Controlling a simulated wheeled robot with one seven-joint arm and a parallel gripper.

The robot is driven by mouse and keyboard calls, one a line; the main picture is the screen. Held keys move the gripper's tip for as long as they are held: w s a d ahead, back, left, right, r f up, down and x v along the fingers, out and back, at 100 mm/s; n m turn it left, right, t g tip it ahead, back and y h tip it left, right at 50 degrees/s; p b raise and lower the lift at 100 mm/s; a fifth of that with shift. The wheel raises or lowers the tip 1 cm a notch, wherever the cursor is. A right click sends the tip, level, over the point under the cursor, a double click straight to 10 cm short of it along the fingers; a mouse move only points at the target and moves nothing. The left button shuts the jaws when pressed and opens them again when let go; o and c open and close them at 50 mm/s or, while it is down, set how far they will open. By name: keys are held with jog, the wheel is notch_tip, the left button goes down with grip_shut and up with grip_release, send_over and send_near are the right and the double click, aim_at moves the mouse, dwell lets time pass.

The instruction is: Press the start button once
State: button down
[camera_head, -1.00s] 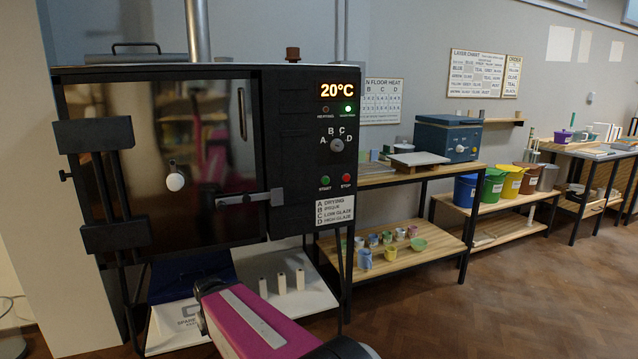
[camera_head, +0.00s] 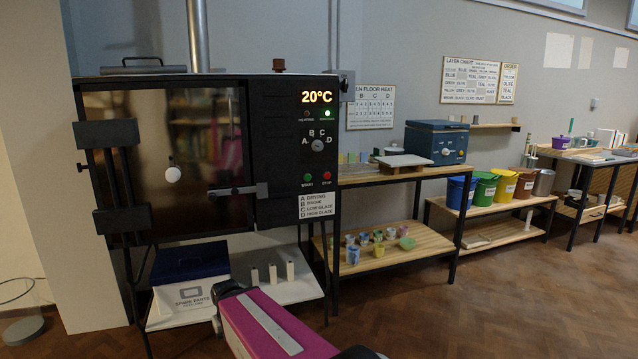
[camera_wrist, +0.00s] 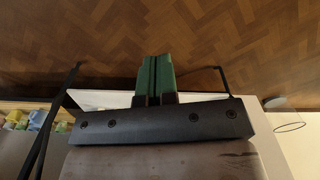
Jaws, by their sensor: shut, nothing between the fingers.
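The green start button (camera_head: 308,178) sits on the dark control panel (camera_head: 291,135) of the kiln, left of the red stop button (camera_head: 327,177). A dial (camera_head: 318,145) marked A to D is above them, and the display (camera_head: 317,97) reads 20°C. The kiln door (camera_head: 168,165) is closed. In the head view my pink arm is low in front of the kiln, well apart from the buttons; my gripper's fingers are not clear there. In the wrist view my gripper (camera_wrist: 155,76) has its green fingers together, empty, above the wooden floor.
A spare parts box (camera_head: 190,290) and white posts (camera_head: 272,274) are on the shelf under the kiln. A wooden table (camera_head: 395,172) with a blue device (camera_head: 436,142) stands right of it. Coloured buckets (camera_head: 482,189) stand farther right. The floor (camera_head: 480,310) at the right is clear.

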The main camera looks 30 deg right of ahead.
jog(key=shift+s, duration=0.1)
jog(key=w+d+r+n+t+h, duration=0.3)
jog(key=w+d+r, duration=0.5)
jog(key=d, duration=0.4)
jog(key=w+d+r+n+t+h, duration=0.2)
jog(key=w+d+r+n+h, duration=0.15)
jog(key=w+d+r, duration=0.6)
jog(key=w+d+r+n+t+h, duration=0.1)
jog(key=d+r+n+t+h, duration=0.2)
jog(key=d+r, duration=1.7)
jog(key=d+n+h, duration=0.1)
jog(key=n+h, duration=0.2)
jog(key=shift+w+d, duration=0.2)
jog(key=shift+d, duration=0.05)
jog(key=shift+w+f+h, duration=0.1)
jog(key=shift+h, duration=0.15)
